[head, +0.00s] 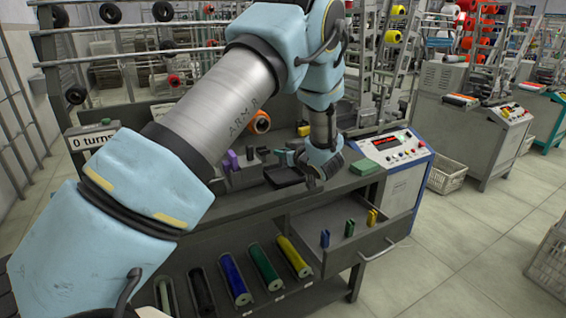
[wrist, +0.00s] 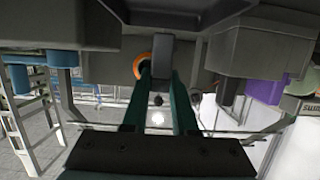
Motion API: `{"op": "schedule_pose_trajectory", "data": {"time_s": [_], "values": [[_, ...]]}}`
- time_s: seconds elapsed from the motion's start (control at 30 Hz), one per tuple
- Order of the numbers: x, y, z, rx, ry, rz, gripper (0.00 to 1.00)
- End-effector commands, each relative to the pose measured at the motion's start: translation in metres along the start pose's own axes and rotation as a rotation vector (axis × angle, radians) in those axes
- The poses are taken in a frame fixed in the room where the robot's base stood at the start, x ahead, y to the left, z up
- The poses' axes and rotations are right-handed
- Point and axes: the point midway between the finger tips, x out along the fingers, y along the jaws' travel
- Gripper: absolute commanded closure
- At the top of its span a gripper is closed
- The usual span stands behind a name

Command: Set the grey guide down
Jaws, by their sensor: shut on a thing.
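The grey guide (wrist: 160,48) shows in the wrist view as a small grey block between the tips of my two teal fingers. My gripper (wrist: 161,75) is shut on it. In the head view my gripper (head: 286,156) is over the back part of the dark bench, its fingers pointing left. My wrist and fingers partly cover the guide there, and I cannot tell whether it touches a surface below. A purple guide (head: 232,160) stands on a grey block left of my gripper. It also shows at the right of the wrist view (wrist: 267,88).
An open drawer (head: 335,262) holds blue (head: 325,238), green (head: 349,228) and yellow (head: 372,217) guides. A control box (head: 395,150) and a green block (head: 364,167) are right of my gripper. An orange spool (head: 259,122) is behind. Several coloured tubes lie on the lower shelf.

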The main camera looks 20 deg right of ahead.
Motion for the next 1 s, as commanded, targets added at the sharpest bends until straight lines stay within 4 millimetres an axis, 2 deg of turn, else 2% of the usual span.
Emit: {"op": "schedule_pose_trajectory", "data": {"time_s": [0.1, 0.23, 0.67, 0.7, 0.93, 1.0], "values": [[0.005, 0.000, 0.018, 0.004, -0.001, -0.001, 1.00], [0.009, 0.000, 0.031, 0.002, -0.001, -0.001, 1.00], [0.012, 0.000, 0.039, 0.001, -0.001, 0.000, 1.00], [0.011, 0.000, 0.037, 0.001, 0.000, 0.000, 0.69], [0.011, 0.000, 0.037, 0.001, -0.001, 0.000, 0.44], [0.011, 0.000, 0.037, 0.001, -0.001, 0.000, 0.44]]}}
